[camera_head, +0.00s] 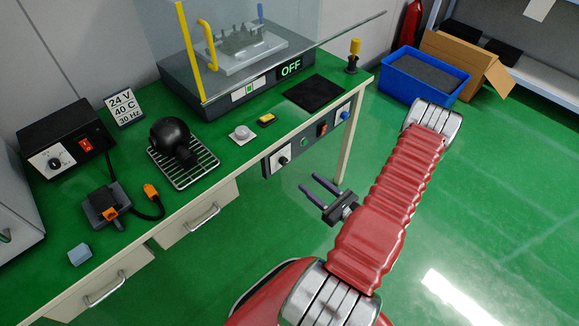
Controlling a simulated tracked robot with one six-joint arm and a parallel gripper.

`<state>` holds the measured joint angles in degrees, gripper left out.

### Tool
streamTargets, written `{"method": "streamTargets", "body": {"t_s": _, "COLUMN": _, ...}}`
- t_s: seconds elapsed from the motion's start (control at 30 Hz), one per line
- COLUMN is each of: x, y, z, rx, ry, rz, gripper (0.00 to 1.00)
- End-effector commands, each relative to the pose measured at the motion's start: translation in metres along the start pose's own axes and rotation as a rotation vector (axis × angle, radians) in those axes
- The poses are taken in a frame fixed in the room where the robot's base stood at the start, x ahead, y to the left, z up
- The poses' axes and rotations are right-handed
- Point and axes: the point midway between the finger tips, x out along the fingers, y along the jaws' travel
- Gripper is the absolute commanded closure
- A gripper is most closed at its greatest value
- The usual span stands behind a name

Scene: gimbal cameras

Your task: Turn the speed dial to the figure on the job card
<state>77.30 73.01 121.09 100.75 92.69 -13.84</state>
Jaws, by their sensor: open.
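The job card (122,106) stands on the green bench and reads 24 V, 40 C, 30 Hz. A front panel (268,165) under the bench edge carries a dark knob (283,160), a green button (304,142), a red switch (322,128) and a blue knob (345,115). A black box (65,130) at the left has another dial (56,162) and a red switch. I cannot read which dial is for speed. The machine's display (291,67) reads OFF. My gripper (309,183) is open and empty, below and right of the dark knob, apart from the panel.
A black flask-like item sits on a wire rack (205,172). A soldering-type tool (108,208), a white round piece (242,133) and a yellow block (266,118) lie on the bench. Drawer handles (202,218) stick out below.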

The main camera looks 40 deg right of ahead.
Motion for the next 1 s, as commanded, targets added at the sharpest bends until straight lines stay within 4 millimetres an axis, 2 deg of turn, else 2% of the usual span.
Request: {"method": "streamTargets", "body": {"t_s": 1.0, "x": 0.109, "y": 0.001, "z": 0.000, "rx": -0.001, "ry": 0.000, "rz": 0.002, "gripper": 0.57}}
